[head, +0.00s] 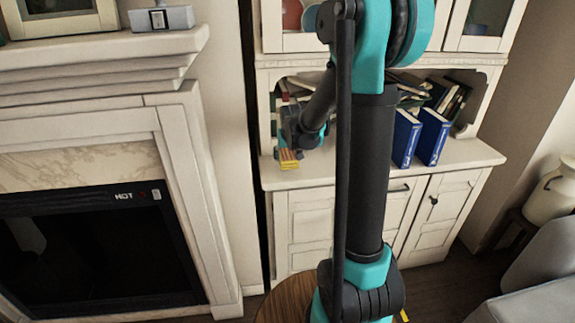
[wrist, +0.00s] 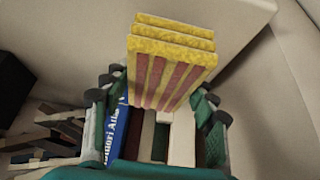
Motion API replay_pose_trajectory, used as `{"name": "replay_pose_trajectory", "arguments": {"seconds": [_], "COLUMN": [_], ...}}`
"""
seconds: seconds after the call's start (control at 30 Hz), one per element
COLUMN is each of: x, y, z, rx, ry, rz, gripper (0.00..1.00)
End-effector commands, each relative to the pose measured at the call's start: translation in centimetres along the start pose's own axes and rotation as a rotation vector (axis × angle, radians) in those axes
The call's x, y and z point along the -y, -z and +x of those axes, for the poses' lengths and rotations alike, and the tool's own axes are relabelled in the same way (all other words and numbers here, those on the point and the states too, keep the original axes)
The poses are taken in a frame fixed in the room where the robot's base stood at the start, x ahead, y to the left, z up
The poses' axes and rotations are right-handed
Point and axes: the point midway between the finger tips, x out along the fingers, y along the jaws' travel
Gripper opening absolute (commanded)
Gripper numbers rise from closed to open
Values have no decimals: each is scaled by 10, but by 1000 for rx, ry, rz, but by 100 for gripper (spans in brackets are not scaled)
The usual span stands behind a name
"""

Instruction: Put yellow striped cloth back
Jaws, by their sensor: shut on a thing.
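The yellow striped cloth (wrist: 168,75) is a folded stack with yellow edges and red and cream stripes. In the wrist view it sits between the two fingers of my gripper (wrist: 160,105), which is shut on it. In the head view the cloth (head: 289,160) is a small yellow patch just below my gripper (head: 290,148), at the left end of the white cabinet's counter (head: 330,168). From these views I cannot tell whether the cloth touches the counter. My arm hides the middle of the cabinet.
Two blue books (head: 430,135) stand upright on the counter, right of my arm. Darker books (head: 448,96) lean at the shelf's right end. A fireplace (head: 85,235) with a mantel is at left. A grey seat (head: 540,280) and a white jug (head: 550,195) are at right.

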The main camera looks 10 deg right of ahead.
Motion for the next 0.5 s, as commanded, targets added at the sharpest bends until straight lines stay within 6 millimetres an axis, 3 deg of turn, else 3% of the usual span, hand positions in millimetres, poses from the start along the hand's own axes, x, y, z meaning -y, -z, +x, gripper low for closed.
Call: {"name": "replay_pose_trajectory", "arguments": {"seconds": [0.5], "x": [0], "y": [-20], "z": [35], "rx": [0], "ry": [0], "rz": [0], "gripper": [32]}}
